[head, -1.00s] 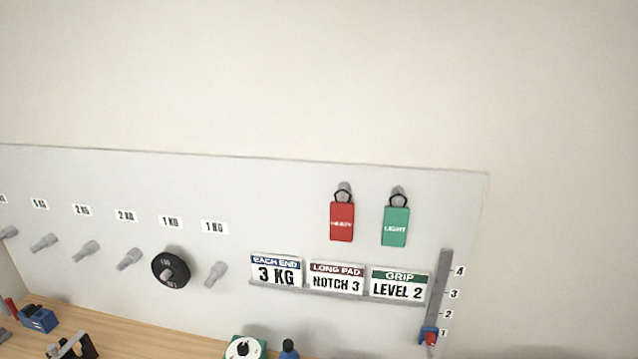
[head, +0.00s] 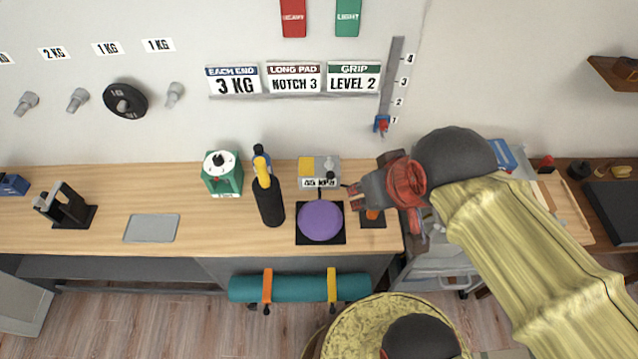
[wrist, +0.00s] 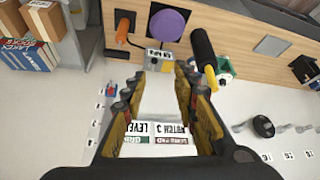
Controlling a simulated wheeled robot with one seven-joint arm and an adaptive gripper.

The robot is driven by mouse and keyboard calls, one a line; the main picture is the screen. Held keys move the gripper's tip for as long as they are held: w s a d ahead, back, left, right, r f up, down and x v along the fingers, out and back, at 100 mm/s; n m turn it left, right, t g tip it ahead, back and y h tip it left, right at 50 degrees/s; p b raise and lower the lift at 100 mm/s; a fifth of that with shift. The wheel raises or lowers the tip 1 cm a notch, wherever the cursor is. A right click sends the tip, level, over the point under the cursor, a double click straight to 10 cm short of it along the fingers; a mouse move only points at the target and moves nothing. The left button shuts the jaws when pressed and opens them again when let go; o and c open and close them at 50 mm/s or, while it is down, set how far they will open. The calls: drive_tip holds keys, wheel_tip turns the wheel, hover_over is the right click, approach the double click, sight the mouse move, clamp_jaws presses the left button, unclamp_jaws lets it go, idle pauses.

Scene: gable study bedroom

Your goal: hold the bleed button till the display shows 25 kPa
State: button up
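A small grey box (head: 320,166) stands on the bench against the wall panel. It has a yellow block (head: 306,167) on its left and a grey knob and a dark knob on its right; I cannot tell which part is the bleed button. Its front display (head: 319,183) reads what looks like 45 kPa. A dark hose runs from it to a purple round cushion (head: 321,221) on a black mat. My gripper (head: 354,197) is right of the box, apart from it. In the wrist view the gripper (wrist: 158,70) is open and empty, with the box (wrist: 158,61) beyond its fingertips.
A black cylinder with a yellow handle (head: 268,201) and a green dial box (head: 222,173) stand left of the box. An orange-handled item (head: 373,215) lies below my gripper. A slider rail (head: 391,80) and signs are on the panel.

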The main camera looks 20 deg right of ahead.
drive_tip(key=shift+c, duration=0.2)
clamp_jaws()
idle(0.3)
idle(1.3)
